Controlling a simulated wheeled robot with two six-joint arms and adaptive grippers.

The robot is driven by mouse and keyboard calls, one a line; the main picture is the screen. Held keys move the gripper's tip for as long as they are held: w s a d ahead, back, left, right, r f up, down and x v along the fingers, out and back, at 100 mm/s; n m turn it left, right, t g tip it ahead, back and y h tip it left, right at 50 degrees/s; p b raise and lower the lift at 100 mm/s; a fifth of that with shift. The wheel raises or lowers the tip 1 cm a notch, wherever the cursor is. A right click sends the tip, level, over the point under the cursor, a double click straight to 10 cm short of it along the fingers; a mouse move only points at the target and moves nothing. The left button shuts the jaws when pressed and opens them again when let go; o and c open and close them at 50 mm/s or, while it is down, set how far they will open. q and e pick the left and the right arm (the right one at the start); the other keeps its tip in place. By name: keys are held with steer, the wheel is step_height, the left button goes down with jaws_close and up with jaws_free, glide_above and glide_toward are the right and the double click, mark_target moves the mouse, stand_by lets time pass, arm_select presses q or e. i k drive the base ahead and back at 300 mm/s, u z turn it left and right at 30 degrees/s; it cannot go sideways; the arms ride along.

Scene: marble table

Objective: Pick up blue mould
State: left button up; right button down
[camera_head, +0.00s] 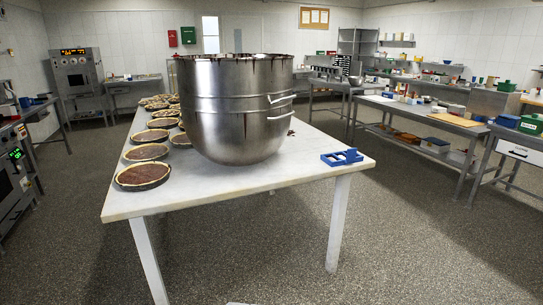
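A blue mould (342,157) lies on the marble table (235,183) near its right front corner. It looks like a small open frame with a raised part at its right end. It stands apart from the large steel bowl to its left, with bare marble between them. Neither of my grippers shows in the head view, and nothing touches the mould.
A large steel mixing bowl (235,110) stands in the middle of the table. Several filled tarts (143,175) line the left side. The table's right front is otherwise clear. Open floor (420,235) lies in front and to the right, before a steel workbench (425,118).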

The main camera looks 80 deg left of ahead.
mark_target(350, 156)
steer(key=u, duration=1.7)
steer(key=i, duration=1.5)
steer(key=z, duration=0.3)
steer(key=i, duration=1.15)
steer(key=u, duration=0.25)
